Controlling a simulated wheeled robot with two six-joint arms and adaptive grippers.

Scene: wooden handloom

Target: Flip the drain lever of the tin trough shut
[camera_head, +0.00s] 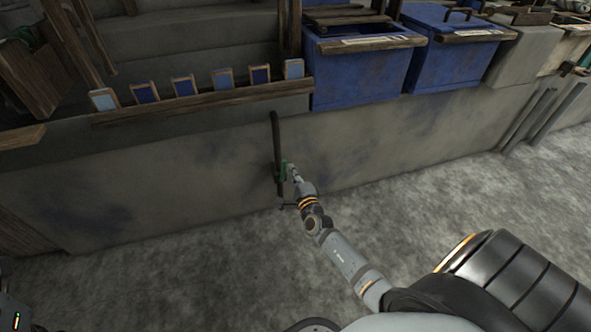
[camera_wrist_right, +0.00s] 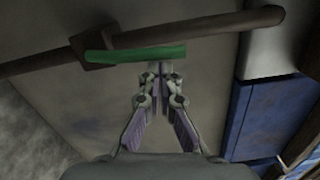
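The drain lever is a short green handle (camera_wrist_right: 135,53). In the right wrist view it runs across from a square dark block on a dark pipe (camera_wrist_right: 190,37). In the head view the green handle (camera_head: 284,170) is small beside the upright dark pipe (camera_head: 277,140), in front of the grey wall of the trough (camera_head: 200,170). In the head view my right gripper (camera_head: 292,172) is just right of the pipe, partly hiding the handle.
Two blue bins (camera_head: 360,75) (camera_head: 455,60) stand above the wall. A wooden rail (camera_head: 200,103) with several blue cards lies to the left. Grey rods (camera_head: 540,115) lean at the far right. The floor (camera_head: 200,280) in front is clear.

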